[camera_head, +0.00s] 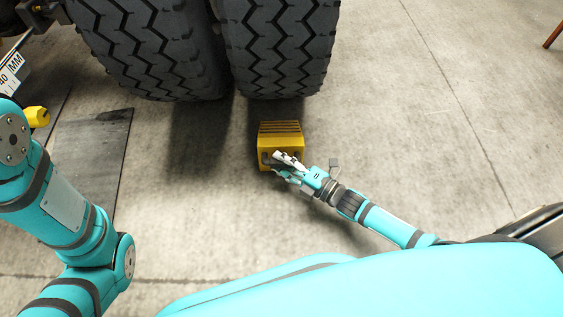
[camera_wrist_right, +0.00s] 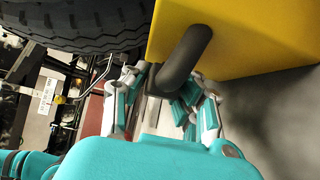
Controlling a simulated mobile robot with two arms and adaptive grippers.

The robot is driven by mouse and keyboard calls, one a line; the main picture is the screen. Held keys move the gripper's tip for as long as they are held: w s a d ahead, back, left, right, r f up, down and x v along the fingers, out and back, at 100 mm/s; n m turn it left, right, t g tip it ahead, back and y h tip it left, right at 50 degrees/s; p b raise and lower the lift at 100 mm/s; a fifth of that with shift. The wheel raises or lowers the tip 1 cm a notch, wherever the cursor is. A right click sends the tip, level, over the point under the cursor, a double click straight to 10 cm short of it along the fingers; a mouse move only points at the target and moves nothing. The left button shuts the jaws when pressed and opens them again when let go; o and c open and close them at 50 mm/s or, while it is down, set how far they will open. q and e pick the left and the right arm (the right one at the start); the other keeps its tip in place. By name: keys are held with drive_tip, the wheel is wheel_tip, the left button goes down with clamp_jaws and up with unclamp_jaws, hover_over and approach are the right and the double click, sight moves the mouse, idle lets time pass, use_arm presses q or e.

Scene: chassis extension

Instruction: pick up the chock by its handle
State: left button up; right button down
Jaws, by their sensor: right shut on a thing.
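The yellow chock (camera_head: 282,133) with dark ridges on its sloped top sits on the concrete floor, just in front of the large dual tyres. In the right wrist view its yellow face (camera_wrist_right: 240,35) fills the upper right, with a dark rounded handle (camera_wrist_right: 186,58) standing out from it. My right gripper (camera_head: 284,163) is at the chock's near side. In the right wrist view, its fingers (camera_wrist_right: 160,90) are on both sides of the handle's lower end and shut on it. The gripper hides part of the handle. My left arm enters at the left, but its gripper is not in view.
Two big tyres (camera_head: 280,45) stand right behind the chock; the left tyre (camera_head: 150,45) is close too. A dark floor plate (camera_head: 95,150) and a yellow object (camera_head: 37,117) lie at left.

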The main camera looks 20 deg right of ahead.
drive_tip(key=c, duration=1)
unclamp_jaws()
drive_tip(key=v, duration=1.2)
